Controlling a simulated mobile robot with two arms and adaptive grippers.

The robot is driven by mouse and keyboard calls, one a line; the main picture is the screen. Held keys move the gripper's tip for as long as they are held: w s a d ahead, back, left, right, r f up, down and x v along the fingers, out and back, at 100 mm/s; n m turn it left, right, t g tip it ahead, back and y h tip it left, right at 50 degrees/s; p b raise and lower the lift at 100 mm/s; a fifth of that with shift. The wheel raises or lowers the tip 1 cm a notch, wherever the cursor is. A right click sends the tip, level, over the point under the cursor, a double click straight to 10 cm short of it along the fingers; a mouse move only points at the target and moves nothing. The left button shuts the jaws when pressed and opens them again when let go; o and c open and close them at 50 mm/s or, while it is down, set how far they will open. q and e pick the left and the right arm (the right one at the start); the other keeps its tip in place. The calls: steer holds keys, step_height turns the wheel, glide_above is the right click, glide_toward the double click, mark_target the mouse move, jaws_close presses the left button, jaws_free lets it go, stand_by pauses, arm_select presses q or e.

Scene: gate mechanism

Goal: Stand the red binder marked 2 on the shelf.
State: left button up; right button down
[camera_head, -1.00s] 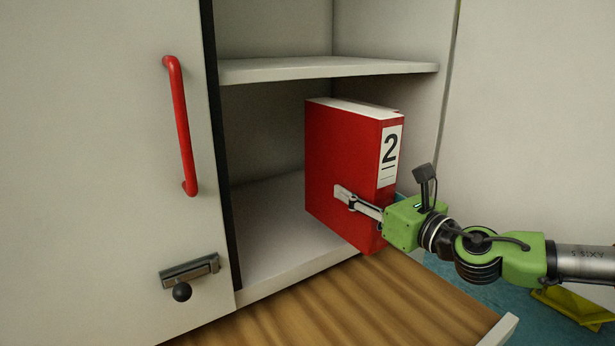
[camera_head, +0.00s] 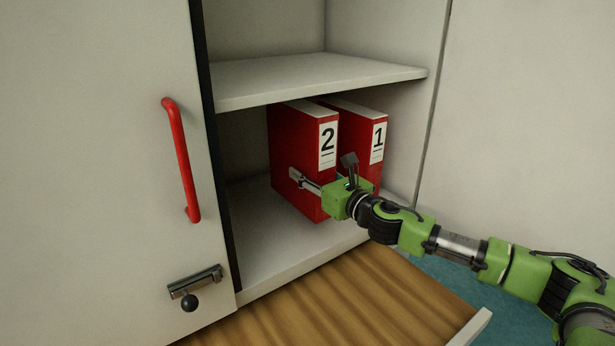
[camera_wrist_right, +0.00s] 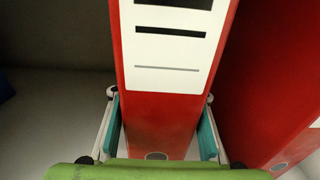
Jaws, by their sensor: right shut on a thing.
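The red binder marked 2 (camera_head: 297,150) is upright inside the lower shelf compartment, its white label facing out. My right gripper (camera_head: 312,187) is shut on its lower spine, one finger along each side. The right wrist view shows the binder (camera_wrist_right: 160,115) between the teal pads of the gripper (camera_wrist_right: 160,140). Whether the binder's bottom touches the shelf floor (camera_head: 270,255) is hard to tell. My left gripper is not in view.
A red binder marked 1 (camera_head: 377,140) stands just right of binder 2. An upper shelf board (camera_head: 320,75) is close above both. A cabinet door with a red handle (camera_head: 181,160) and latch (camera_head: 195,283) is at the left. A wooden surface (camera_head: 370,300) lies in front below.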

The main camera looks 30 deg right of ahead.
steer(key=shift+w+a, duration=0.1)
steer(key=shift+w, duration=0.3)
steer(key=shift+f, duration=1.6)
steer(key=c, duration=1.2)
jaws_free()
steer(key=shift+s+f, duration=0.1)
steer(key=shift+f, duration=0.05)
steer(key=shift+s, duration=0.1)
